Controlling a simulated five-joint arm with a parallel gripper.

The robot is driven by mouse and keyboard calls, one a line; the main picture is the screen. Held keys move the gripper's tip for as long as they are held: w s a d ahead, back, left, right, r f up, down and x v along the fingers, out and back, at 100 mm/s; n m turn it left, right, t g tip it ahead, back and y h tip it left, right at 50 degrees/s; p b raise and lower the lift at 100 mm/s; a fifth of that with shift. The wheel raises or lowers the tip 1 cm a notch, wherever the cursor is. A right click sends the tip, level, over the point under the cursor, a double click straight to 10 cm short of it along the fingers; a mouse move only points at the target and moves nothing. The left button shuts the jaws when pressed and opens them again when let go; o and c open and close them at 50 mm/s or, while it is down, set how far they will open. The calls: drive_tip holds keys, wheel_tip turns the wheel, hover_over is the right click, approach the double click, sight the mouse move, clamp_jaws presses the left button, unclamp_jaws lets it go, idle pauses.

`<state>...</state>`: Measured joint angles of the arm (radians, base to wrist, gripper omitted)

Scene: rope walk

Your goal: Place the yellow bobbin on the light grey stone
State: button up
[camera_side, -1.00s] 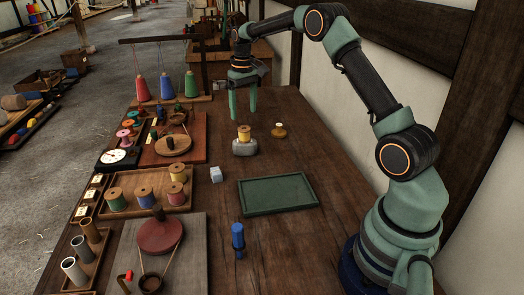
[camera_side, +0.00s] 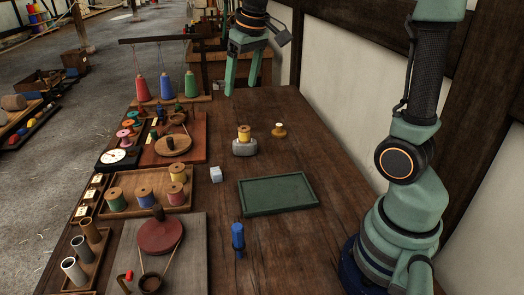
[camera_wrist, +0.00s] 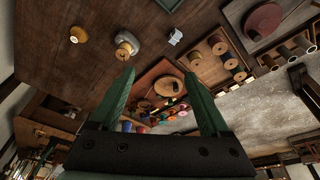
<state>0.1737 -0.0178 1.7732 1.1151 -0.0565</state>
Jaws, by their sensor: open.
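The yellow bobbin (camera_side: 244,133) stands upright on top of the light grey stone (camera_side: 244,148) on the bench. In the wrist view the bobbin (camera_wrist: 124,50) also sits on the stone (camera_wrist: 128,38), clear of my fingers. My gripper (camera_side: 242,90) is open and empty, raised high toward the back of the bench and apart from the bobbin. Its two green fingers (camera_wrist: 158,95) are spread wide in the wrist view with nothing between them.
A brown knob-like object (camera_side: 279,131) stands right of the stone. Racks and spools fill the left side.

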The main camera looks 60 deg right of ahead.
drive_tip(key=s+a+f+t, duration=0.1)
drive_tip(key=s+a, duration=0.2)
drive_tip(key=s, duration=0.3)
drive_tip(key=s+a+f+n+t, duration=0.1)
drive_tip(key=s+a+f, duration=0.1)
drive_tip(key=s+a, duration=0.2)
drive_tip(key=s, duration=0.2)
drive_tip(key=shift+s+f+y, duration=0.25)
drive_tip(key=shift+s+y, duration=0.05)
drive_tip(key=shift+s, duration=0.05)
drive_tip(key=shift+a, duration=0.1)
